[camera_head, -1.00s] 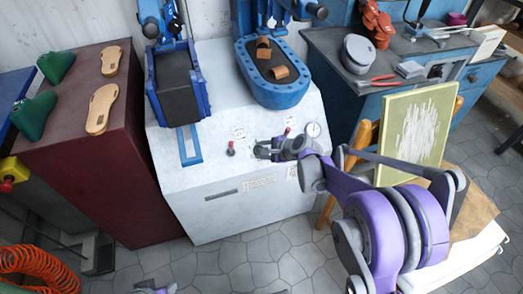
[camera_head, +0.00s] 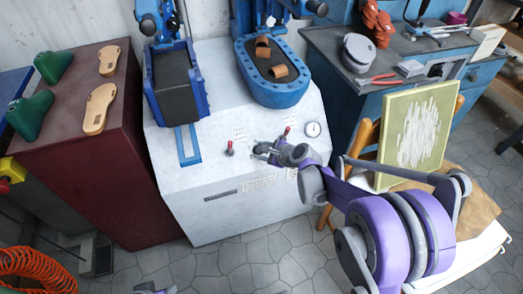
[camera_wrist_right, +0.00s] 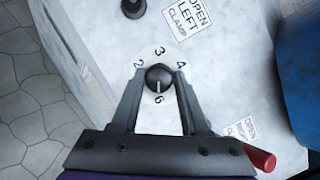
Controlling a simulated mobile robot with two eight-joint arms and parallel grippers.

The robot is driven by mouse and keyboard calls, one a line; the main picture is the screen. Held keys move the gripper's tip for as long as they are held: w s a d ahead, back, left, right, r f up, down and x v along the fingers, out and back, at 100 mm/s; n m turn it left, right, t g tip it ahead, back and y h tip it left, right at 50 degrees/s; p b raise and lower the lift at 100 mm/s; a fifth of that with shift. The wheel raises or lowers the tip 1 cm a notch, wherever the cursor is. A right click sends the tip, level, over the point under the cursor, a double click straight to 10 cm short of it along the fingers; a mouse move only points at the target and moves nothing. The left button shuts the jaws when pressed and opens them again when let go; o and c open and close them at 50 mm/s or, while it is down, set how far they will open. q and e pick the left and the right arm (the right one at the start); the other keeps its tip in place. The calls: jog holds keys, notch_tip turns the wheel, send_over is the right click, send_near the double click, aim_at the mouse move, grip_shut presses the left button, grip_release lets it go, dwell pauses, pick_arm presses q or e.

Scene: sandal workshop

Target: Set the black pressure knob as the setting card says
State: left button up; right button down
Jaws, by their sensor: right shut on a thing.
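The black pressure knob (camera_wrist_right: 158,78) sits on a pale round dial (camera_wrist_right: 160,113) on the machine's white top. Numbers 2, 3, 4 and 6 show around it; its white mark points down in the right wrist view, toward the 6. My right gripper (camera_wrist_right: 158,88) is shut on the knob, one finger on each side. In the head view my right gripper (camera_head: 259,151) hides the knob. A small part of my left arm (camera_head: 155,289) shows at the bottom edge; its jaws cannot be made out. No setting card can be read for certain.
A red-tipped lever (camera_head: 286,132) and a gauge (camera_head: 313,129) are close to my right gripper. Another lever (camera_head: 230,149) stands to its left. Blue press stations (camera_head: 282,96) rise behind. A chair with a green board (camera_head: 414,130) is at right.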

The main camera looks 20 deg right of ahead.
jog(key=shift+c, duration=2)
grip_release()
jog(key=p+v, duration=0.2)
jog(key=v, duration=0.9)
jog(key=shift+p, duration=0.35)
jog(key=shift+w, duration=0.1)
